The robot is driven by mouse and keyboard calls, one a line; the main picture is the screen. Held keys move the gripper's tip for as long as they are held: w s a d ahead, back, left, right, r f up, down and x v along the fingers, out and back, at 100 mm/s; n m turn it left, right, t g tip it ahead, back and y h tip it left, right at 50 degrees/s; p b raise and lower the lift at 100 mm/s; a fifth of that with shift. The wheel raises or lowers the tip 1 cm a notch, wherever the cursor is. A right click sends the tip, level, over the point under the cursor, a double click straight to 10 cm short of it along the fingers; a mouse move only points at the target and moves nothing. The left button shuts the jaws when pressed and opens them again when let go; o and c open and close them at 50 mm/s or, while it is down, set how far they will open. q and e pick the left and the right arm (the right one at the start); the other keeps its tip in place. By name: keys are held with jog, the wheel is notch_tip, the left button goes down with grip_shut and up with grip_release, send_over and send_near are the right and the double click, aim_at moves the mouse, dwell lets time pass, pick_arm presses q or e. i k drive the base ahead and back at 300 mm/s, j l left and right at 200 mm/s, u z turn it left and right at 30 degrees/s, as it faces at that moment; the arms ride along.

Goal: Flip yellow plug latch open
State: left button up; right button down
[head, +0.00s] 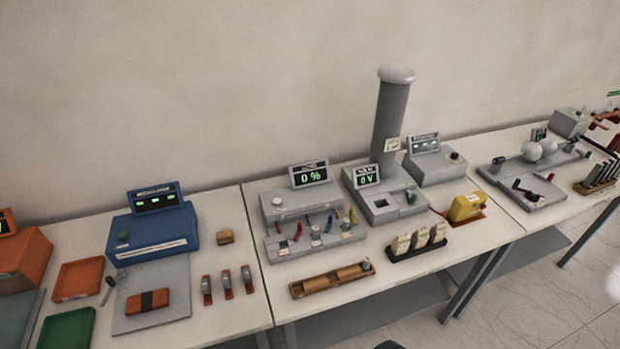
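A yellow block-like device (466,207), which may be the yellow plug, sits on a reddish-brown base (442,213) at the right end of the middle table. A small whitish patch shows on its front face. It is too small in the picture to tell a latch or whether one is open or shut. Neither of my grippers is in view.
Left of it stand a rack of cream blocks (418,242), a grey unit reading 0 V (382,205) and a grey post (390,120). A grey unit with a small screen (434,168) stands behind. A wooden tray (332,279) lies in front left.

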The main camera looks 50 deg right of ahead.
aim_at(355, 222)
jog(key=z, duration=0.5)
jog(key=l+z, duration=0.1)
jog(key=z, duration=0.4)
jog(key=i+z, duration=0.1)
jog(key=z, duration=0.85)
jog(key=i+l+z, duration=0.1)
jog(key=l, duration=0.3)
jog(key=i+l, duration=0.25)
jog(key=l, duration=0.15)
jog(key=i+l+z, duration=0.15)
jog(key=l, duration=0.2)
